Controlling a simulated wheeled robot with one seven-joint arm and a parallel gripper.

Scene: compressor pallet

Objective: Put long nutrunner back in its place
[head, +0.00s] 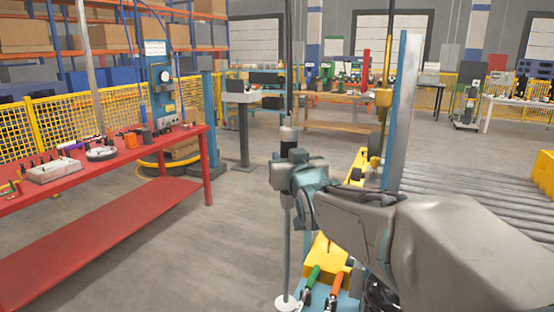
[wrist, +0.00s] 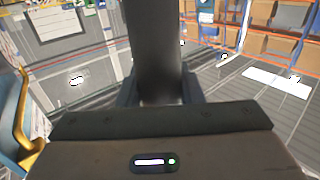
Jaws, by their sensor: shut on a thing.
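The long nutrunner (head: 289,137) appears as an upright dark and silver tool in the middle of the head view. My gripper (head: 285,170) is shut around its body. In the wrist view, its dark grey cylinder (wrist: 155,50) stands between the jaws (wrist: 158,98). A thin grey rod (head: 287,245) runs straight down below the gripper to a white disc (head: 287,301); I cannot tell whether the rod is part of the tool. The gripped section is partly hidden by my fingers. I cannot make out its place with certainty.
A blue tray with green-handled (head: 311,276) and orange-handled (head: 335,284) tools and a yellow block (head: 326,257) lies below my arm. A blue-grey post (head: 402,110) stands right, beside a hanging yellow tool (head: 383,97). A red bench (head: 110,155) stands left, with open floor between.

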